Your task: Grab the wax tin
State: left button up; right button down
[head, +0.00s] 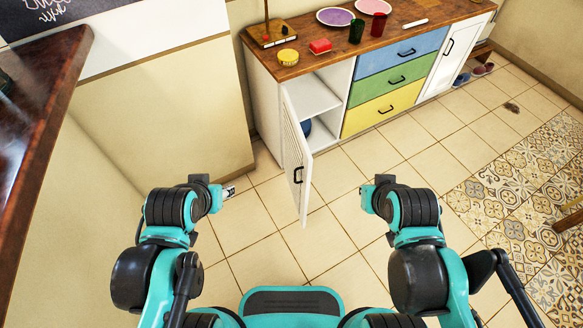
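A small round yellow tin (288,57), which looks like the wax tin, sits on the left part of the wooden cabinet top (345,62), near its front edge. My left gripper (229,191) is low over the tiled floor, in front of the cabinet and well short of the tin. My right gripper (368,197) is also over the floor, to the right of the open door. Both grippers are far from the tin and touch nothing I can see. Their fingers are too small or hidden to tell whether they are open.
A white cabinet door (295,156) stands open toward me between my grippers. On the top are a red block-like item (320,47), a dark green cup (356,31), a red cup (378,24), plates (334,16) and a wooden stand (270,37). A dark counter edge (42,110) is at left.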

aim_at(286, 57)
jog(key=i+l, duration=0.1)
jog(key=l, duration=0.75)
jog(key=i+l, duration=0.2)
jog(key=i+l+u, duration=0.15)
jog(key=l, duration=0.25)
jog(key=i+l, duration=0.2)
jog(key=i+l+u, duration=0.15)
jog(key=l, duration=0.3)
jog(key=i+l, duration=0.15)
jog(key=l, duration=0.2)
jog(key=i+l+u, duration=0.1)
jog(key=i, duration=0.3)
jog(key=i+l, duration=0.1)
jog(key=i, duration=0.3)
jog(key=i+l+u, duration=0.15)
jog(key=i, duration=0.25)
